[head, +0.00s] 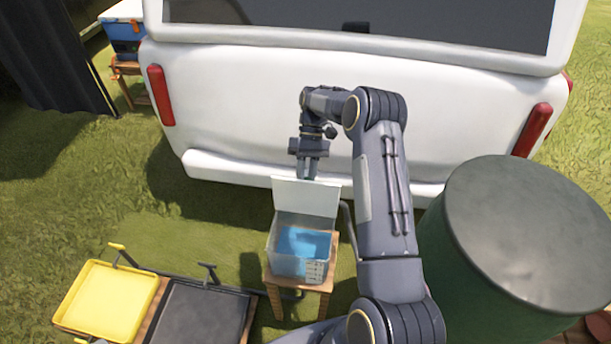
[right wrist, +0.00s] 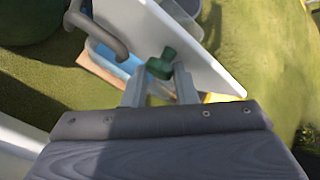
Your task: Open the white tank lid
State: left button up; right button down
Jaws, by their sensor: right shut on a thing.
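The white tank (head: 285,266) stands on a small wooden stool and holds blue water. Its white lid (head: 305,197) stands raised, roughly upright, at the tank's far side, so the inside is exposed. My right gripper (head: 309,174) is at the lid's upper edge, on the side facing the vehicle. In the right wrist view, the right gripper (right wrist: 158,80) is shut on the green knob (right wrist: 161,64) of the lid (right wrist: 170,38). The blue water (right wrist: 108,55) shows past the lid there. My left gripper is not in view.
A white vehicle (head: 250,90) stands close behind the lid. A dark-topped green barrel (head: 520,230) is at the right. A yellow tray (head: 108,300) and a black tray (head: 205,312) lie at the lower left. A curved grey pipe (right wrist: 97,30) rises beside the tank.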

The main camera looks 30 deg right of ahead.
jog(key=shift+s+d+f, duration=0.3)
jog(key=shift+d+f, duration=0.05)
jog(key=shift+f, duration=0.25)
jog(key=c, duration=1.5)
grip_release()
jog(key=o, duration=0.4)
jog(key=shift+d, duration=0.1)
jog(key=shift+c, duration=0.2)
jog(key=shift+r, duration=0.1)
jog(key=v, duration=0.8)
jog(key=shift+r, duration=0.15)
